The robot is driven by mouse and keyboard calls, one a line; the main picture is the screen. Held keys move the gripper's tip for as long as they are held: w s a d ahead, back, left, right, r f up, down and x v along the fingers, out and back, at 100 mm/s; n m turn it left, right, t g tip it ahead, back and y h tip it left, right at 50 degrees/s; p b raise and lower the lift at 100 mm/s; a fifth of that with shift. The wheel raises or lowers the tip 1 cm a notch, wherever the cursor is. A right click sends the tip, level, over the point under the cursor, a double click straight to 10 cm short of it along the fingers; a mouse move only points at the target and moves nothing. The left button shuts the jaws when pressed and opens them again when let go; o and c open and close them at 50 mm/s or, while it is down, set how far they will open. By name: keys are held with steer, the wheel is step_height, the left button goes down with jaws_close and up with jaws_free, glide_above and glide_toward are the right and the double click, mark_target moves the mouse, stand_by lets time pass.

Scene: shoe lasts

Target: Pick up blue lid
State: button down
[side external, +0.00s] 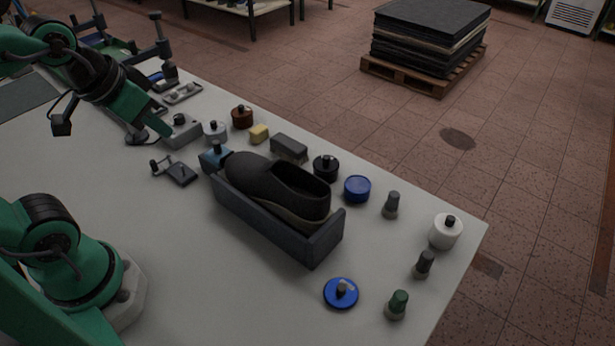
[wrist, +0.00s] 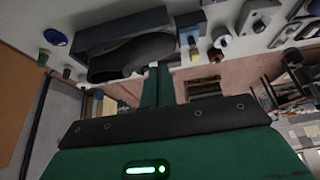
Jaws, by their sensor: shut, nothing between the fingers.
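The blue lid (side external: 341,299) is a flat blue disc with a small dark knob on top. It lies on the table near the front in the side external view, apart from the shoe tray. In the wrist view a small blue disc (wrist: 56,38) at the upper left looks like the same lid. My gripper (side external: 166,131) is at the upper left of the side external view, above the table and far from the lid. Its green fingers (wrist: 158,74) are together and empty in the wrist view.
A dark tray (side external: 265,226) holding a black shoe (side external: 262,181) stands between my gripper and the lid. A blue round container (side external: 357,188), a white jar (side external: 445,232) and several knobbed pieces line the table's right edge. The table left of the lid is clear.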

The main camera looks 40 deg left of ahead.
steer(key=shift+c, duration=1.6)
jaws_free()
steer(key=shift+r, duration=0.15)
